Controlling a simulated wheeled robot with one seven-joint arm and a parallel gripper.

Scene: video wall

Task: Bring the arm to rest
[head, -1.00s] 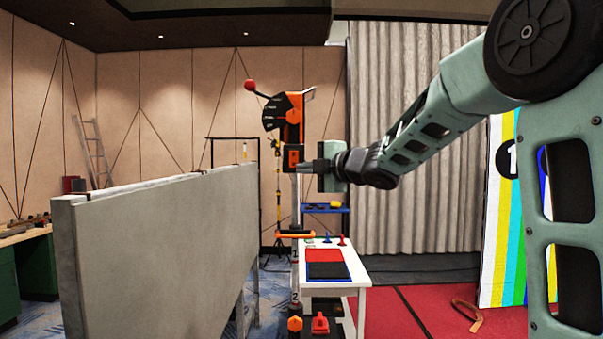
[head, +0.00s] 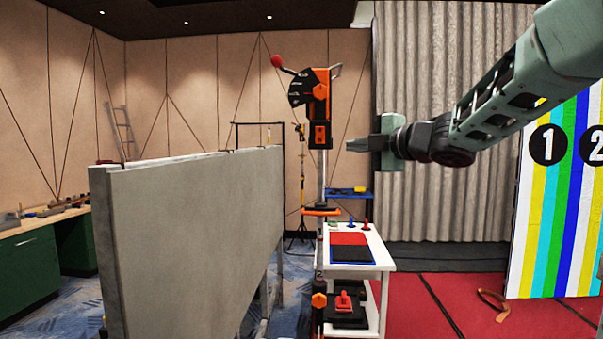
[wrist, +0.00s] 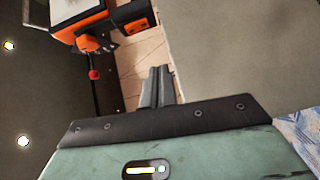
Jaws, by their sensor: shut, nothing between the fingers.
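My gripper (head: 358,145) is at the end of my arm, which reaches in from the upper right of the head view. It is shut and empty, pointing left. In the wrist view the two fingers (wrist: 159,86) lie together with nothing between them. An orange and black post-mounted unit (head: 318,105) with a red-knobbed lever (head: 277,61) stands left of the gripper in the head view, with a gap showing between them. The unit also shows at the upper left of the wrist view (wrist: 90,22), with the red knob (wrist: 93,74) below it.
A grey panel wall (head: 190,235) stands at the left. A striped numbered board (head: 548,215) is at the right. A curved brown object (head: 493,303) lies on the open red floor (head: 440,285).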

